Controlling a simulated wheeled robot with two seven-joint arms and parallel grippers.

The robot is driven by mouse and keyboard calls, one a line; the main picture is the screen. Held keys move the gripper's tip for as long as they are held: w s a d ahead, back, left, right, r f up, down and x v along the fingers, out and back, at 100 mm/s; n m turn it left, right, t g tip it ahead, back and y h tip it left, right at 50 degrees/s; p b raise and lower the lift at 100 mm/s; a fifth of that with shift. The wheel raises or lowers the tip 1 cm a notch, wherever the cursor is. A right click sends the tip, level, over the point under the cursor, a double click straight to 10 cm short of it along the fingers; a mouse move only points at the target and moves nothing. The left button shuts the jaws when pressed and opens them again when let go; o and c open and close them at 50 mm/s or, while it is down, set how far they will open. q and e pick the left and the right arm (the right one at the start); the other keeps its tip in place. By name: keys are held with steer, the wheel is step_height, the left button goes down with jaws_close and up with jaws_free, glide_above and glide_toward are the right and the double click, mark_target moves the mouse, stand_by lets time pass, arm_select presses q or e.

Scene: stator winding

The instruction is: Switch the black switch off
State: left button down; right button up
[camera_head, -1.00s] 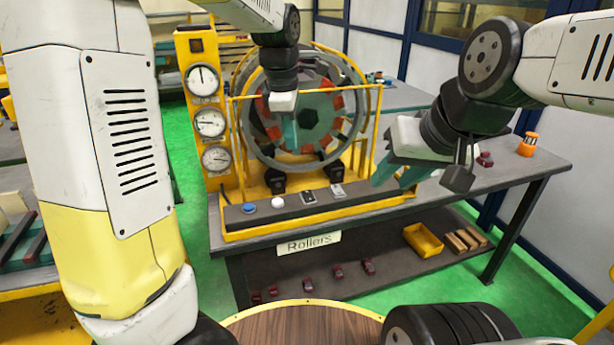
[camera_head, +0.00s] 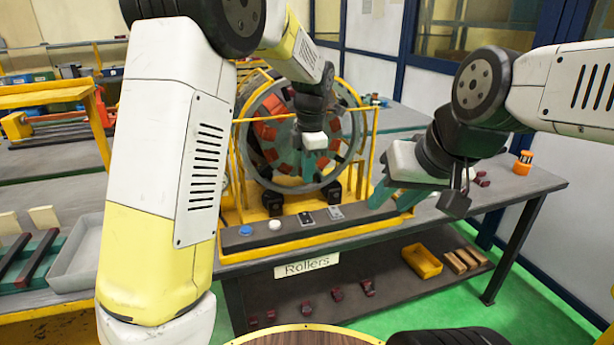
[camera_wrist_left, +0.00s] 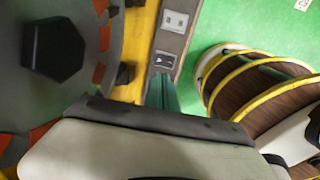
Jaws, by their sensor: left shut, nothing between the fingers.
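The black switch (camera_head: 306,218) sits on the dark control strip at the front of the yellow stator machine, left of a grey switch (camera_head: 336,212). The black switch also shows in the left wrist view (camera_wrist_left: 165,59), just beyond my left fingertips; its position is too small to read. My left gripper (camera_head: 308,172) is shut and empty, pointing down above and behind the strip, in front of the stator ring (camera_head: 262,108). Its greenish fingers show in the left wrist view (camera_wrist_left: 162,90). My right gripper (camera_head: 395,198) is open and empty near the strip's right end.
A blue button (camera_head: 245,230) and a white button (camera_head: 274,225) sit left of the black switch. Yellow frame posts (camera_head: 237,170) rise behind the strip. An orange-capped item (camera_head: 523,162) stands on the table's right. A yellow bin (camera_head: 422,261) is on the lower shelf.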

mark_target(307, 219)
arm_select(q)
steer(key=f, duration=0.4)
steer(key=w+f, duration=0.1)
steer(key=f, duration=0.6)
steer(key=shift+w+a+f, duration=0.25)
steer(key=shift+a+f, duration=0.05)
steer(key=shift+f, duration=0.1)
steer(key=shift+w+a+f+g, duration=0.1)
steer(key=shift+w+f+g, duration=0.15)
steer(key=shift+f+g, duration=0.2)
steer(key=shift+s, duration=0.25)
steer(key=shift+s+d, duration=0.3)
steer(key=shift+s, duration=0.5)
steer(key=shift+r, duration=0.1)
